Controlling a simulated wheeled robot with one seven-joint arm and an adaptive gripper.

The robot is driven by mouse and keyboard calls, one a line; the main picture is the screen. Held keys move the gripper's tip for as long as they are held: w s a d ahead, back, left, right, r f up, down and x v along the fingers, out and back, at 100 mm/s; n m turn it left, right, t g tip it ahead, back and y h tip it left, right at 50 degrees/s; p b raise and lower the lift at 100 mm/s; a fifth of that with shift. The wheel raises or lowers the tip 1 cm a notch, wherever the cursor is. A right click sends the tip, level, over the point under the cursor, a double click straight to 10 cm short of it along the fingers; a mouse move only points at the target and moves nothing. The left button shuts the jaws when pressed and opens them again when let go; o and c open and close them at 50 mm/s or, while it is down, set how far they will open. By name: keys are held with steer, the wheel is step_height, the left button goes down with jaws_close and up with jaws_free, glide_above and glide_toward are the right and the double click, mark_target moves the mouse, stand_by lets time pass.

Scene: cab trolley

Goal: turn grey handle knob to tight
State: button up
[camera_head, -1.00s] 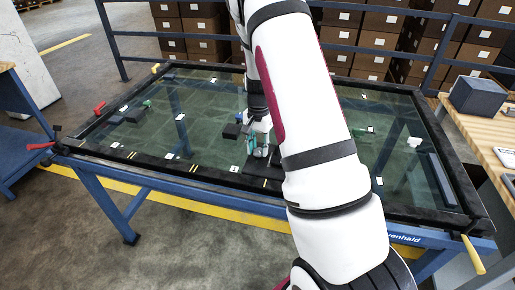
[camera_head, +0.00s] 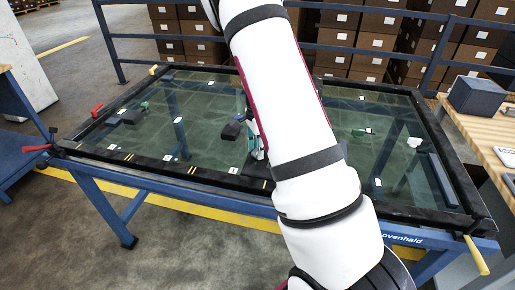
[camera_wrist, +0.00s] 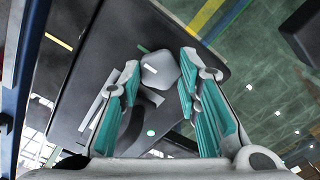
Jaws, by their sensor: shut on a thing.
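The grey handle knob (camera_wrist: 160,70) shows in the wrist view as a faceted grey piece between the tips of my gripper (camera_wrist: 158,85). The teal finger pads stand on either side of it, and my gripper is shut on it. A pale mark lies on the dark surface beside the knob. In the head view my white arm covers the knob and most of my gripper; only a bit of teal (camera_head: 257,154) shows at the arm's left edge.
The glass-topped blue table (camera_head: 150,172) has a black rim. A black block (camera_head: 232,130) lies left of my arm. Red clamps (camera_head: 97,109) sit at the left edge. A wooden bench (camera_head: 478,135) with a grey box (camera_head: 477,96) stands at the right.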

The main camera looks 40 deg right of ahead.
stand_by(0.5)
steer(key=o, duration=1.1)
steer(key=shift+o, duration=0.2)
step_height(320, 180, up, 12)
